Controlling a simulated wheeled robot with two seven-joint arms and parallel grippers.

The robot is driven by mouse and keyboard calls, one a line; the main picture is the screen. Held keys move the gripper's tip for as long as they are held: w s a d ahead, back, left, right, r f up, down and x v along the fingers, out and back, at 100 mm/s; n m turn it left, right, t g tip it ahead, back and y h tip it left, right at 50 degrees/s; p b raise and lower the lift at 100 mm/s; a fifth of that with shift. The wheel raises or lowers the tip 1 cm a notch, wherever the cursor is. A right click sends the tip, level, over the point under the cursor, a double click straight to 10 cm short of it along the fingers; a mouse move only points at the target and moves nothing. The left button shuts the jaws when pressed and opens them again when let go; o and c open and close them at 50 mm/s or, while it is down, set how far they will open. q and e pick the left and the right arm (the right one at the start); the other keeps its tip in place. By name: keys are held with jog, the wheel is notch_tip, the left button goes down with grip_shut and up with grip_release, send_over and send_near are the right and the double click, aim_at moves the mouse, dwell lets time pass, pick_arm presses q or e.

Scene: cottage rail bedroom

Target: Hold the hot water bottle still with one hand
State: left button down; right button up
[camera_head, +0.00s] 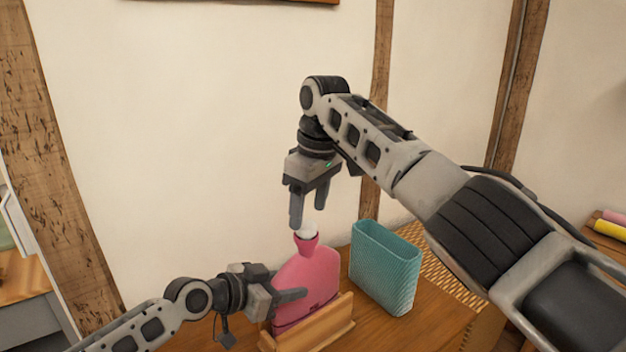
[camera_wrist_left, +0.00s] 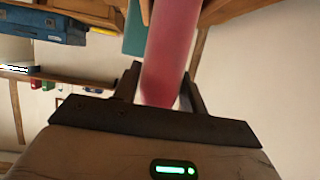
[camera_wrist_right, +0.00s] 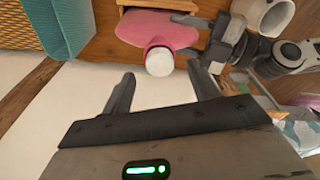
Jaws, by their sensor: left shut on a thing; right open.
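My left gripper (camera_head: 290,295) is shut on the bottle's body from the left. In the left wrist view the pink bottle (camera_wrist_left: 168,55) lies between the fingers. My right gripper (camera_head: 309,210) is open and points down just above the stopper, apart from the bottle. The right wrist view shows the white stopper (camera_wrist_right: 160,61) beyond the open fingers (camera_wrist_right: 160,90).
A teal ribbed container (camera_head: 384,268) stands just right of the bottle. A woven mat (camera_head: 450,276) lies beyond it on the wooden top (camera_head: 425,318). A white cup-like thing (camera_wrist_right: 264,14) shows in the right wrist view. The wall is close behind.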

jog(key=shift+w+a+f, duration=0.1)
jog(key=shift+a+f, duration=0.1)
jog(key=shift+f, duration=1.2)
jog(key=c, duration=1.2)
jog(key=m, duration=0.7)
jog(key=shift+a+t+h, duration=0.15)
jog(key=shift+t+h, duration=0.15)
jog(key=shift+h, duration=0.1)
jog(key=m, duration=0.5)
jog(key=shift+h, duration=0.4)
jog(key=m, duration=0.4)
jog(key=shift+m+h, duration=0.3)
